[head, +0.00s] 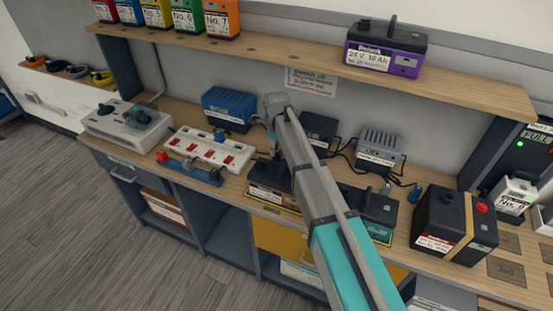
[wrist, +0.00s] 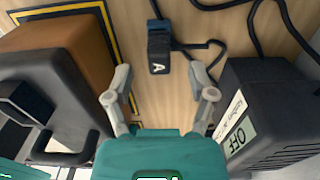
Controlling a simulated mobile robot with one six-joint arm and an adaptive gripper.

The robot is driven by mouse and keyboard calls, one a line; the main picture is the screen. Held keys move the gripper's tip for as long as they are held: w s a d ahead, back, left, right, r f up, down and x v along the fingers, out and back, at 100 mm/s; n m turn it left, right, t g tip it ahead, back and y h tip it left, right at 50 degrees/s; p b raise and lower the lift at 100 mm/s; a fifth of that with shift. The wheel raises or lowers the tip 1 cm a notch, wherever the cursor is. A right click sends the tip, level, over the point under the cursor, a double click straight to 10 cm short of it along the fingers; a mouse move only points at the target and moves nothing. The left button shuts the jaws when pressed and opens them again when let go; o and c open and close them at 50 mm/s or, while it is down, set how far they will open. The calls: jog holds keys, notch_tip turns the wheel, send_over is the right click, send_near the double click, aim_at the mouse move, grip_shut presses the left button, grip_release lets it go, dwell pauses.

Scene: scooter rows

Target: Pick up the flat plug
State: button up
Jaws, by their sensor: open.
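A small dark blue-black plug (wrist: 159,52) marked with a white "A" lies on the wooden bench top in the wrist view, with a cable running up from it. It looks flat and box-shaped, and I take it for the flat plug. My gripper (wrist: 163,94) is open and empty. Its two grey fingers are spread, with the plug beyond the gap between their tips and apart from both. In the head view my arm hides much of this area, and I cannot make out the plug or the fingertips there.
In the wrist view a black charger (wrist: 270,120) reading "OFF" stands close on the right, and a brown-and-black block (wrist: 65,55) close on the left. Black cables cross the bench top behind. In the head view a shelf (head: 300,58) overhangs the bench, and a white power strip (head: 208,147) lies left.

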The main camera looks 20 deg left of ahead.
aim_at(277, 151)
jog(key=shift+d+f+b, duration=0.1)
jog(key=shift+f+b, duration=1.7)
jog(key=shift+f, duration=0.25)
grip_shut()
